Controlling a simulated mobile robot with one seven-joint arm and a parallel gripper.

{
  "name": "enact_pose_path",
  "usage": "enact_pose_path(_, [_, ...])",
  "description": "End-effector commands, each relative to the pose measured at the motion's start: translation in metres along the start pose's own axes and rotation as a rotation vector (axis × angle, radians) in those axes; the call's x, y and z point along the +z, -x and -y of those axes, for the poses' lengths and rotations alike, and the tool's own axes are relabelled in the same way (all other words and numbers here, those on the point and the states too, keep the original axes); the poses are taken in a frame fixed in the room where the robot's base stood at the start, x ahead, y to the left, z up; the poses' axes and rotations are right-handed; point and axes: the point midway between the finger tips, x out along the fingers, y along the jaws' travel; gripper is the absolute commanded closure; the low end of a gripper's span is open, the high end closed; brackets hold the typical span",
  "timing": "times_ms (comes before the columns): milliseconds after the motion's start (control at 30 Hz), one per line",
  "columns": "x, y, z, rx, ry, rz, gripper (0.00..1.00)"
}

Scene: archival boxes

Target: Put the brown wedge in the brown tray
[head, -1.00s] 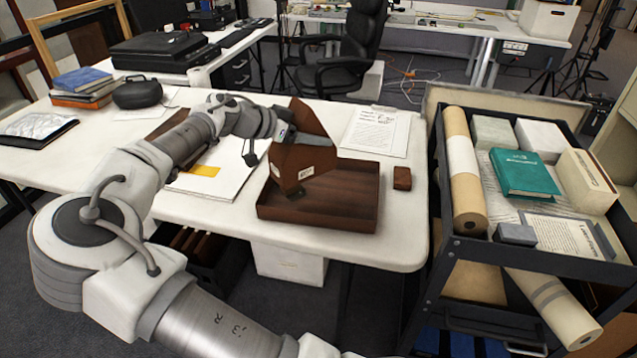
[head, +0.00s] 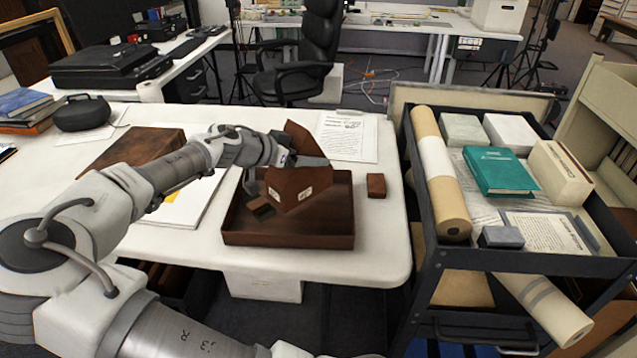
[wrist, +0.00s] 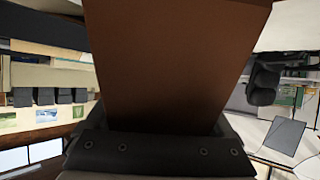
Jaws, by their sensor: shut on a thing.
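The brown wedge (head: 296,188) is a tilted, dark brown piece with small white labels. It is over the brown tray (head: 290,240), an open shallow tray near the table's front edge; I cannot tell whether the wedge touches it. My gripper (head: 287,163) is shut on the wedge, reaching in from the left. In the wrist view, the wedge (wrist: 175,60) fills the middle, above the dark gripper base (wrist: 160,148). A small brown block-like shape (head: 262,208) shows at the tray's left, partly beside the wedge.
A small brown block (head: 376,186) stands right of the tray. Printed paper (head: 347,136) lies behind it, and white sheets (head: 188,205) and a brown board (head: 137,147) lie to the left. A black cart (head: 520,262) with rolls, boxes and a teal book (head: 499,171) stands at right.

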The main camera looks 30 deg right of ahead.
Motion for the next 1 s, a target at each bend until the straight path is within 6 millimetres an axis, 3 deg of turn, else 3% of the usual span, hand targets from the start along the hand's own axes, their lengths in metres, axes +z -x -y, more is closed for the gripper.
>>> enact_pose_path(200, [0.008,-0.025,-0.023,0.001,-0.001,0.001,0.68])
enact_pose_path(367, [0.014,-0.030,-0.025,-0.001,0.001,0.000,0.68])
enact_pose_path(600, [0.043,-0.046,-0.025,-0.001,0.002,0.001,0.68])
enact_pose_path(800, [0.043,-0.046,-0.025,-0.001,0.001,0.001,0.68])
enact_pose_path(833, [0.043,-0.046,-0.025,-0.001,0.001,0.001,0.09])
enact_pose_path(900, [0.043,-0.046,-0.025,-0.001,0.001,0.001,0.00])
enact_pose_path(1000, [0.043,-0.046,-0.025,-0.001,0.001,0.001,0.00])
